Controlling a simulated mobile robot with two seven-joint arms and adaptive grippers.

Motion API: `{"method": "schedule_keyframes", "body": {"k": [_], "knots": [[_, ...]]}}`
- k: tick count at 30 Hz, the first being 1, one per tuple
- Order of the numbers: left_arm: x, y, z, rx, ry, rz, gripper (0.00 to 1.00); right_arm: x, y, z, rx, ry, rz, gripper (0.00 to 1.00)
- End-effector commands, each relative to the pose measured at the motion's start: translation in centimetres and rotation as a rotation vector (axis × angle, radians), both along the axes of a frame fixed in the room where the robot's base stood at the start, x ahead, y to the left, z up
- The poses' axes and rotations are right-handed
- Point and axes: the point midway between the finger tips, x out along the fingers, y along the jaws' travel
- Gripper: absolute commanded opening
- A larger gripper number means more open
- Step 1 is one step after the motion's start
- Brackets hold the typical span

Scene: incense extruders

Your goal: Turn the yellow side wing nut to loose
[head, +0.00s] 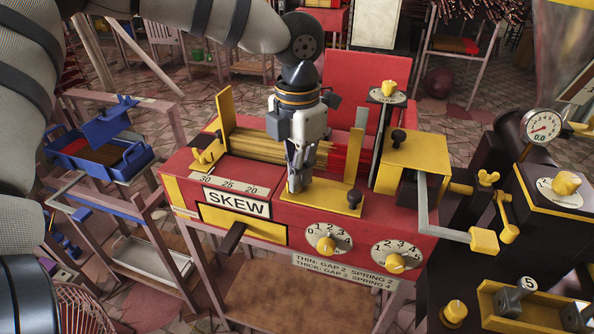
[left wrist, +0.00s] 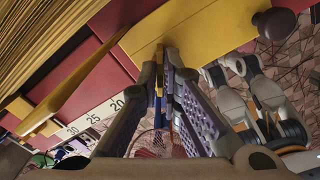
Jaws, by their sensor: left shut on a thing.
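A yellow wing nut (head: 488,178) sits on the right side of the red machine, beside the black gauge unit. It stands apart from my grippers. My left gripper (head: 297,183) points down at the front of the machine, at the left end of a yellow plate (head: 330,193). In the left wrist view its fingers (left wrist: 168,58) converge close together against yellow metal.
The SKEW plate (head: 237,203), a black knob (head: 354,198) and two dials (head: 328,238) lie around the left gripper. A pressure gauge (head: 541,126) stands at the right.

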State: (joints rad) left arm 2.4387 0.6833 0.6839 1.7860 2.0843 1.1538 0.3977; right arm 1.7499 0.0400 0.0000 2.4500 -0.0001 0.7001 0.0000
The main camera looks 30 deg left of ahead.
Motion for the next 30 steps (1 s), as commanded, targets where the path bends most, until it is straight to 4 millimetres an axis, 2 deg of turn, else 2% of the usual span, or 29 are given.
{"method": "schedule_keyframes", "body": {"k": [30], "knots": [[0.03,0.01,-0.03,0.000,0.000,0.962,0.00,-0.02,0.00,-0.02,0.000,0.001,0.000,0.40]]}}
